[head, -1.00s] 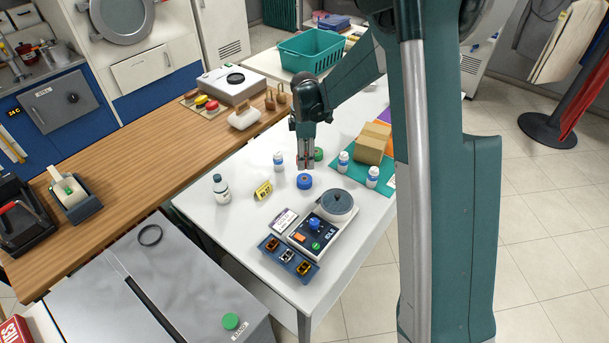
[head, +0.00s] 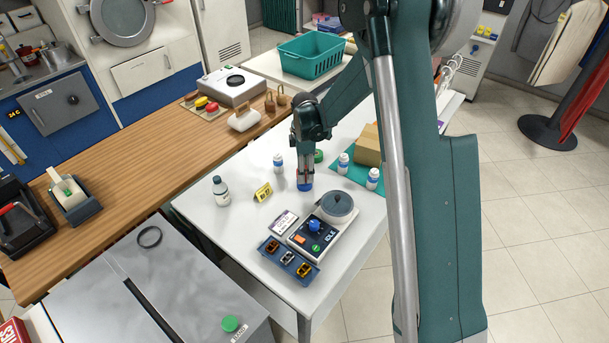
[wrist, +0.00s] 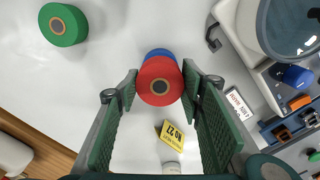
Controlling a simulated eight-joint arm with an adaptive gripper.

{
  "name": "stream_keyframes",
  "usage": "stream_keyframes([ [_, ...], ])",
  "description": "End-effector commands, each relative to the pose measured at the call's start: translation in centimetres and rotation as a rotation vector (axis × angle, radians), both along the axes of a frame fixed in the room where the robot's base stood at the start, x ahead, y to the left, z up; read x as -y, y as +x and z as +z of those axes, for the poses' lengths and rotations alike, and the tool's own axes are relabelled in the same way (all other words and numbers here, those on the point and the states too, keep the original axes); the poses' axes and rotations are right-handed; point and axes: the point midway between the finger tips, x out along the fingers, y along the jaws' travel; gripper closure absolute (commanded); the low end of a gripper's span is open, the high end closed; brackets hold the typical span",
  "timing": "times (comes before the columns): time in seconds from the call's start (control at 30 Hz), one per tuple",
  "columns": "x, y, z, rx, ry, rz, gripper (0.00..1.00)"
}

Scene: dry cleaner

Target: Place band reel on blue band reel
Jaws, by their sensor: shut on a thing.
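My gripper (wrist: 160,84) is shut on a red band reel (wrist: 158,82) with a tan-ringed dark centre, one green pad on each side. The blue band reel (wrist: 158,53) shows as a rim beyond the red one in the wrist view; the rest of it is hidden beneath. In the head view my gripper (head: 304,179) points straight down right over the blue reel (head: 305,187), which sits on the white table (head: 240,215). I cannot tell whether the two reels touch. A green band reel (wrist: 63,25) lies apart at upper left in the wrist view.
A yellow number tag (head: 263,192) and a white bottle (head: 221,190) stand left of my gripper. Small white bottles (head: 343,163) and a cardboard box (head: 369,145) are at right. A scale-like device (head: 325,225) is in front. Clear tabletop surrounds the reels.

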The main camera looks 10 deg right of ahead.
Motion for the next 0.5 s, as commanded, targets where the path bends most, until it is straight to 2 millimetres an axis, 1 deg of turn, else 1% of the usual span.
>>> stream_keyframes([
  [0.03, 0.0, 0.0, -0.6, 0.000, 0.000, 0.000, 0.75],
  [0.1, 0.0, 0.0, -1.3, 0.000, 0.000, 0.000, 0.75],
  [0.2, 0.0, 0.0, -1.8, 0.000, 0.000, 0.000, 0.75],
  [0.5, 0.0, 0.0, -1.9, 0.000, 0.000, 0.000, 0.75],
])
